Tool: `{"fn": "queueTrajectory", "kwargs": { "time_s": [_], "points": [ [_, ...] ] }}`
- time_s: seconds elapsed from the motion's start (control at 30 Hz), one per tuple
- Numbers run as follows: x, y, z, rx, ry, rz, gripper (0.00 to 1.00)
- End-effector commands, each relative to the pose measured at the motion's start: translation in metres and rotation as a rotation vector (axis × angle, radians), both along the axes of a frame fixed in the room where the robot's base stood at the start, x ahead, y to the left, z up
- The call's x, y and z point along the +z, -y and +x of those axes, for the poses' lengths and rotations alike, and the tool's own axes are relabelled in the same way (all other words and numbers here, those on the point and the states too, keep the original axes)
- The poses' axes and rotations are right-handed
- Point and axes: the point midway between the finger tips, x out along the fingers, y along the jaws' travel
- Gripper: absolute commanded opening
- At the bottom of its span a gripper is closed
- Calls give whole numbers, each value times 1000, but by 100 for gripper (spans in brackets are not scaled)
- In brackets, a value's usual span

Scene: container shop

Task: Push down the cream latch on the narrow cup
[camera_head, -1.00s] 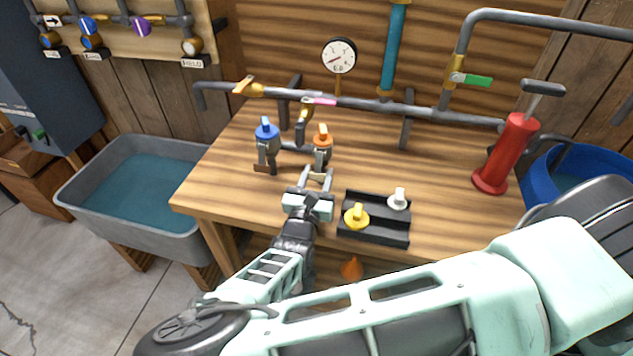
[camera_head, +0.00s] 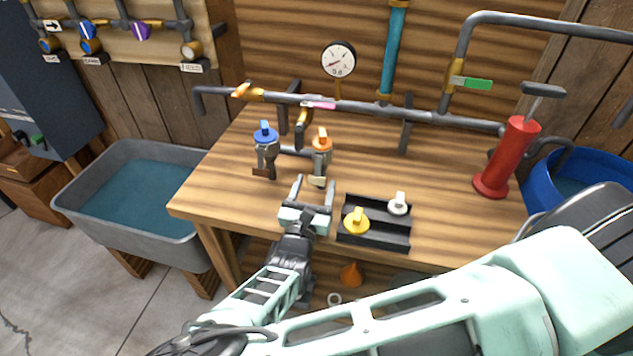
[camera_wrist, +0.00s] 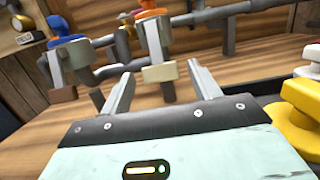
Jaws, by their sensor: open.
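The fitting with the orange top (camera_head: 322,150) stands at the near end of a short pipe above the bench. Its cream latch (camera_head: 317,181) sticks out low on its front and also shows in the wrist view (camera_wrist: 158,73). A similar fitting with a blue top (camera_head: 265,145) stands to its left, with a brown latch (camera_head: 263,172). I cannot tell by size which cup is narrower. My gripper (camera_head: 315,183) is open and empty, in front of the orange-topped fitting. In the wrist view the cream latch appears between its fingertips, with no clear contact.
A black tray (camera_head: 374,240) with a yellow-knobbed and a white-knobbed part lies right of my gripper. A red hand pump (camera_head: 507,157) stands at the bench's right. A grey pipe (camera_head: 400,109) with a gauge (camera_head: 338,60) runs behind. A water trough (camera_head: 140,205) is left.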

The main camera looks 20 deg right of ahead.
Motion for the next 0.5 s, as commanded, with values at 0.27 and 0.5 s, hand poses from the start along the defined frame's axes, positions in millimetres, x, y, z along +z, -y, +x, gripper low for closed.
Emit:
{"fn": "queueTrajectory", "kwargs": {
  "time_s": [0.27, 0.5],
  "points": [
    [-16, -39, -52, 3, -2, 2, 62],
    [-25, -69, -94, 2, -1, 2, 62]
  ]
}}
